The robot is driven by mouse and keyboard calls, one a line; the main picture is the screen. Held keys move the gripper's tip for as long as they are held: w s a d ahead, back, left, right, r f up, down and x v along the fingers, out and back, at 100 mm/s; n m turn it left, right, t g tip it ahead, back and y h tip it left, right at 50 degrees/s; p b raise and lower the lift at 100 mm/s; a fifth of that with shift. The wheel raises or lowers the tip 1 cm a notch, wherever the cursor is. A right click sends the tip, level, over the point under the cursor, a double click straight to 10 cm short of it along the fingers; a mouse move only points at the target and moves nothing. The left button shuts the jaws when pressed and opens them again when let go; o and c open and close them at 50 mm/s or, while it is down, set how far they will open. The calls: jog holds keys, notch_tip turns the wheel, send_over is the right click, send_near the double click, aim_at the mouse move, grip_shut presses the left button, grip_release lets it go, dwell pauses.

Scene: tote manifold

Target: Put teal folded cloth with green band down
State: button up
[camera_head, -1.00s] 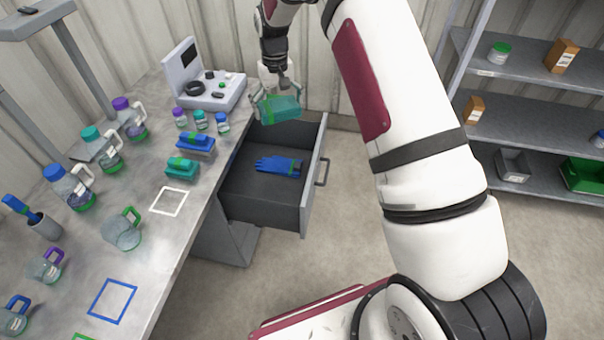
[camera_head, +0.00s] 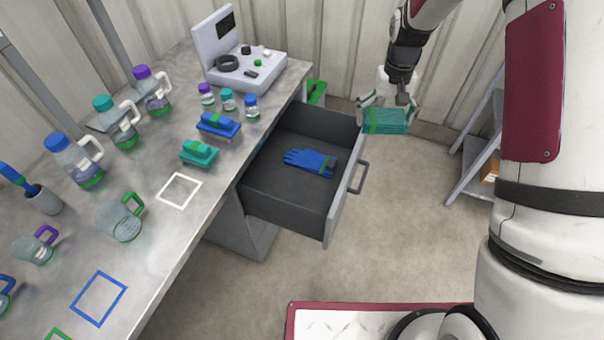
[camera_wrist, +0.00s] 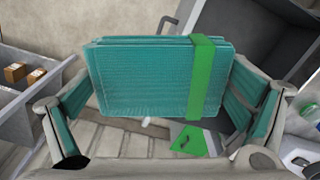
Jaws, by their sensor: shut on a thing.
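The teal folded cloth with a green band (camera_head: 392,121) hangs in my gripper (camera_head: 388,106), to the right of the open drawer and above floor level. In the wrist view the cloth (camera_wrist: 140,78) fills the upper middle, its green band (camera_wrist: 203,80) toward the right end. My gripper's fingers (camera_wrist: 160,110) close on it from both sides.
The open drawer (camera_head: 290,208) holds a blue glove (camera_head: 308,160). The bench (camera_head: 150,220) carries several bottles and jugs, a white square outline (camera_head: 179,191) and a blue one (camera_head: 99,298). A grey shelf (camera_head: 470,165) stands at the right. A green object (camera_head: 316,92) sits behind the drawer.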

jog(key=w+a+f+m+b, duration=0.1)
jog(key=w+a+f+b, duration=0.2)
jog(key=a+f+b, duration=0.5)
jog(key=m+b, duration=0.3)
jog(key=b, duration=1.9)
send_over(301, 202)
notch_tip(301, 202, down, 25)
notch_tip(301, 202, down, 11)
jog(key=b, duration=0.3)
jog(key=o, duration=0.7)
jog(key=shift+f, duration=0.1)
jog(key=shift+o, duration=0.2)
